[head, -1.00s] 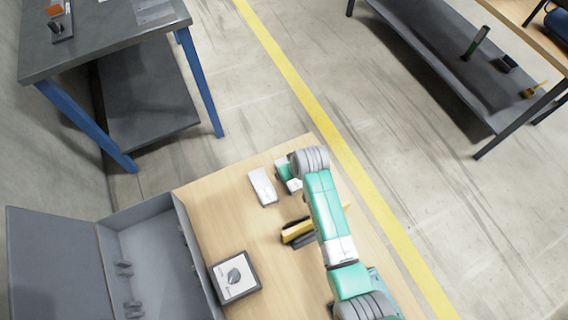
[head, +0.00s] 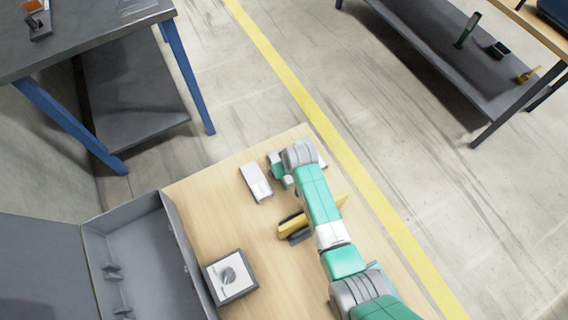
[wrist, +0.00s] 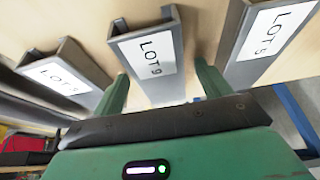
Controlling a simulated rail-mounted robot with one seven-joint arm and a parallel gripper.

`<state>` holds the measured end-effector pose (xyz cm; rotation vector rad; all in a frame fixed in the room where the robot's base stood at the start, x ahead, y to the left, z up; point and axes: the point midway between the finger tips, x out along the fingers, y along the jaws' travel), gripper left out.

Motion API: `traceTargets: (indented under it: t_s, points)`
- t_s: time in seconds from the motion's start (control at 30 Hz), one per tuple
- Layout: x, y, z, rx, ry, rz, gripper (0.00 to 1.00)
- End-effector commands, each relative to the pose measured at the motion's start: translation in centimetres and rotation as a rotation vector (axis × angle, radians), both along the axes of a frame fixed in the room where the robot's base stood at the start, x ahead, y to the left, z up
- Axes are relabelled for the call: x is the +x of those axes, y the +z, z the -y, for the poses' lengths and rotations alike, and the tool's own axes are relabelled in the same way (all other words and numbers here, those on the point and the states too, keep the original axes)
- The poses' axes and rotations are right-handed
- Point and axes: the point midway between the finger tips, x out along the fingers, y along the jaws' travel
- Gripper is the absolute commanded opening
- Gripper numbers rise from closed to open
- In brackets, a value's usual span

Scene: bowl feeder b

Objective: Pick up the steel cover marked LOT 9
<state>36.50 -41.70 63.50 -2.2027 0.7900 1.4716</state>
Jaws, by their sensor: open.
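In the wrist view, the steel cover marked LOT 9 (wrist: 150,68) is a grey channel-shaped piece with a white label, lying on the wooden table top. My gripper (wrist: 161,72) is open, with its two green fingers on either side of the near end of this cover. Nothing is held, and I cannot tell whether the fingers touch it. In the head view my gripper (head: 279,168) is partly hidden by my arm at the table's far end. A pale cover (head: 256,182) lies beside it there; its marking is not readable.
A cover marked LOT 5 (wrist: 268,40) lies right of LOT 9, and another labelled cover (wrist: 65,78) lies left. The table also holds a yellow-and-black object (head: 294,226) and a framed square plate (head: 230,276). An open grey box (head: 150,255) stands at the left.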

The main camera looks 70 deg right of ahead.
Motion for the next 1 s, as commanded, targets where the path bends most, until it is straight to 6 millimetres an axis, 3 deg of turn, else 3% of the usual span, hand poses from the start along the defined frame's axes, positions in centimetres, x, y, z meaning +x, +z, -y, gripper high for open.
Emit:
traceTargets:
  t_s: [0.07,0.33,0.57,0.9,1.0]
  points:
    - [0.0,0.0,0.0,0.000,0.000,0.000,0.72]
    - [0.0,0.1,0.0,0.000,0.000,0.000,0.19]
    - [0.0,0.4,0.0,-0.001,0.000,0.002,0.18]
    - [0.0,7.9,0.0,-0.002,0.000,0.002,0.18]
    - [0.0,9.4,0.0,-0.001,0.000,0.002,0.18]
